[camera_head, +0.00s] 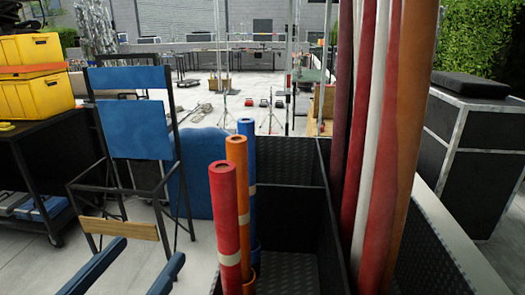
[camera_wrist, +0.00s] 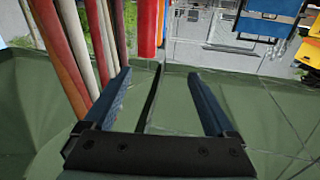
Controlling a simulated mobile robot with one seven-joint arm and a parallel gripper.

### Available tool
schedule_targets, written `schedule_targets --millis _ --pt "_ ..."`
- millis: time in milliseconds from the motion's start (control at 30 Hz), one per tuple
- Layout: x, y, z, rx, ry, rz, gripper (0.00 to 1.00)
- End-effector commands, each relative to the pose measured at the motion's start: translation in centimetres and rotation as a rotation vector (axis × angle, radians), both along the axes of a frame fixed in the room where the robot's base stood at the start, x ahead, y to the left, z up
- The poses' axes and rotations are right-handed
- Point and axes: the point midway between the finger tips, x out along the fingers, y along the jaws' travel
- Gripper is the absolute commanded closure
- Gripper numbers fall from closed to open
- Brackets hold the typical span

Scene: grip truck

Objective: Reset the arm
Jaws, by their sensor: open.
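My gripper (camera_head: 151,248) shows at the lower left of the head view as two blue fingers, spread apart. In the wrist view my gripper (camera_wrist: 158,73) has a wide gap between its fingers and holds nothing. A red roll (camera_head: 229,225), an orange roll (camera_head: 237,165) and a blue roll (camera_head: 247,150) stand upright to its right in a black compartment. In the wrist view a red roll (camera_wrist: 148,28) shows beyond the fingertips, apart from them. The rest of the arm is out of the head view.
Tall red, white and brown rolls (camera_head: 368,140) stand at the right of the black bin (camera_head: 300,172). A blue-backed chair (camera_head: 128,130) stands behind the fingers. Yellow crates (camera_head: 37,60) sit on a black cart at left. A green surface (camera_wrist: 265,110) fills the lower wrist view.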

Motion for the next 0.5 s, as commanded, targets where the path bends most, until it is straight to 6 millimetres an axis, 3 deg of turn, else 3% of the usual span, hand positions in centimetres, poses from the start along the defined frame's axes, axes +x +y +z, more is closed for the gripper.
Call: schedule_targets --millis 100,267,400,500 --pt "2.9 -2.2 3.9 0.014 -0.074 0.045 0.10" --pt "5.2 -6.5 11.6 0.012 -0.265 0.115 0.10" --pt "4.2 -11.0 18.9 -0.017 -0.484 0.146 0.10" --pt "2.3 -13.6 23.0 -0.047 -0.624 0.152 0.10"
